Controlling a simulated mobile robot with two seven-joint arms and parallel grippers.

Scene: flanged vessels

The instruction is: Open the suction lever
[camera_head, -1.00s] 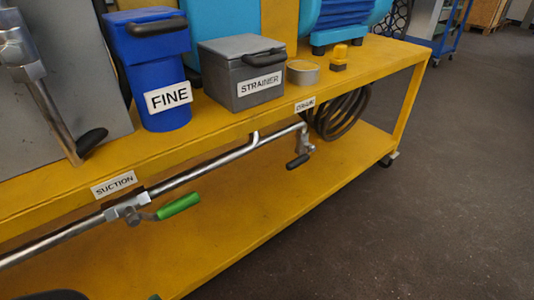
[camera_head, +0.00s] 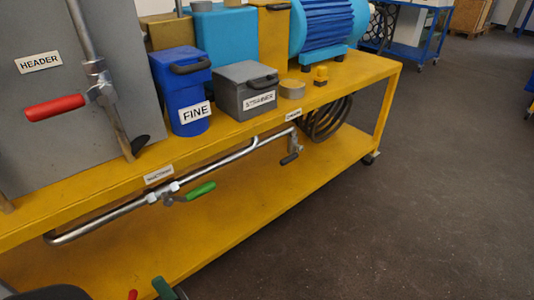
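The suction lever (camera_head: 201,191) is a green handle on a valve (camera_head: 164,193) in the metal pipe under the bench top. It points right and slightly up, roughly along the pipe. The label above it (camera_head: 158,174) is blurred now; earlier it reads SUCTION. Nothing touches the lever. At the bottom edge, small red and green tips (camera_head: 164,289) and a dark shape at the lower left show, probably parts of my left arm and gripper. They are cut off, well below the lever, so the finger opening is unclear. My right gripper is not in view.
A red lever (camera_head: 54,107) sits by the HEADER label. A blue FINE bin (camera_head: 184,95) and a grey STRAINER box (camera_head: 246,90) stand on the yellow bench (camera_head: 110,185). Another dark-handled valve (camera_head: 290,157) is at the pipe's right end. The lower shelf's front is clear.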

